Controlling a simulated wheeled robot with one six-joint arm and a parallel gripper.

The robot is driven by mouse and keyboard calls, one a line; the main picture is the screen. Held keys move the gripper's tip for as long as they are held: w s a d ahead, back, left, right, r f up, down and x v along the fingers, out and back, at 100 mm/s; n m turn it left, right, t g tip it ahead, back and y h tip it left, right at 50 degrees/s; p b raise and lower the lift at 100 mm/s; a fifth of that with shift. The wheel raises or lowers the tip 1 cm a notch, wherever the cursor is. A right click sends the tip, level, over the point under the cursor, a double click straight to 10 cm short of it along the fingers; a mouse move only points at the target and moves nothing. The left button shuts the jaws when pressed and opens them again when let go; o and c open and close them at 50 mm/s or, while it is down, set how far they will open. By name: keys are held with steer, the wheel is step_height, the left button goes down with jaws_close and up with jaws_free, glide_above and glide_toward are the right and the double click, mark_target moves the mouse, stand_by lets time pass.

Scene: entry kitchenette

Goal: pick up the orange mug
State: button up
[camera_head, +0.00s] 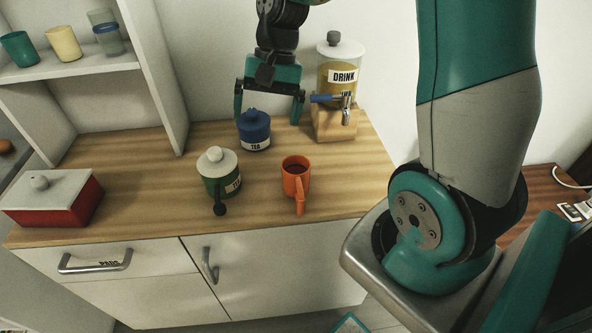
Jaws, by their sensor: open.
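The orange mug (297,180) stands upright on the wooden counter, right of its middle. Dark contents show inside it, and its handle points toward the front edge. My gripper (267,118) is open, with its fingers pointing down, behind and a little left of the mug. It is apart from the mug. The blue canister labelled TEA (254,131) shows between and below the two fingers; I cannot tell how close they are to it.
A green canister with a white lid (219,177) stands left of the mug. The drink dispenser (338,88) stands behind it on a wooden stand. A red box (54,198) sits at the counter's left. Cups (63,44) stand on the shelf. The counter's front right is clear.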

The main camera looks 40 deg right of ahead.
steer(key=w+d+f+m+p, duration=0.2)
steer(key=d+f+m+p, duration=0.15)
steer(key=d+m, duration=0.6)
steer(key=n+p, duration=0.2)
glide_above(295, 170)
steer(key=s, duration=0.1)
step_height(295, 170, down, 11)
steer(key=shift+y, duration=0.3)
steer(key=shift+s+p+x, duration=0.2)
steer(key=shift+p+x, duration=0.25)
steer(key=shift+x, duration=0.6)
steer(key=shift+s+p+x, duration=0.15)
steer(key=shift+p+x, duration=0.35)
steer(key=shift+x, duration=0.5)
steer(key=shift+s+p+x, duration=0.2)
steer(key=shift+p+x, duration=0.25)
steer(key=shift+x, duration=0.6)
steer(key=shift+r, duration=0.15)
steer(key=c, duration=1.1)
step_height(295, 170, up, 20)
steer(key=b, duration=0.3)
steer(key=shift+a+b, duration=0.15)
steer(key=shift+b, duration=0.25)
